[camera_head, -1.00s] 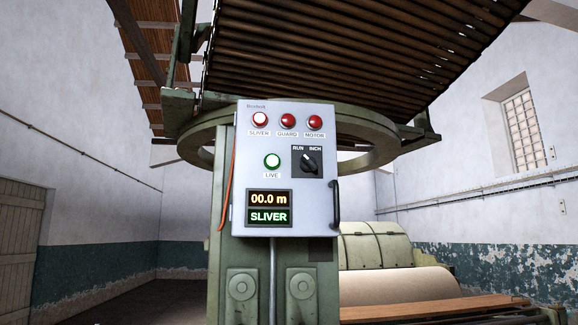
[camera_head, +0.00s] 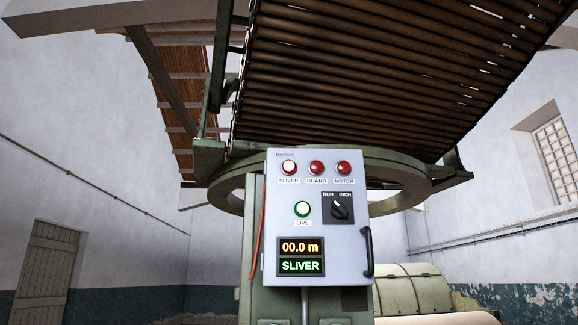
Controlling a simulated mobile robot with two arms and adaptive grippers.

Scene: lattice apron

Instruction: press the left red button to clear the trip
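A pale grey control box (camera_head: 346,265) faces me on a green machine column. Across its top are three red buttons or lamps: the left one, labelled SLIVER (camera_head: 289,167), glows with a bright white centre. The middle one, GUARD (camera_head: 316,167), and the right one, MOTOR (camera_head: 343,167), are plain red. Below are a lit green-ringed LIVE light (camera_head: 302,209) and a black RUN/INCH rotary switch (camera_head: 338,208). The display (camera_head: 300,256) reads 00.0 m and SLIVER. Neither of my grippers shows.
A slatted lattice apron (camera_head: 370,80) slopes overhead, above a green ring frame (camera_head: 410,190). A black handle (camera_head: 369,252) sticks out on the box's right side. An orange cable (camera_head: 258,235) runs down its left. A pale roll (camera_head: 440,318) sits low right.

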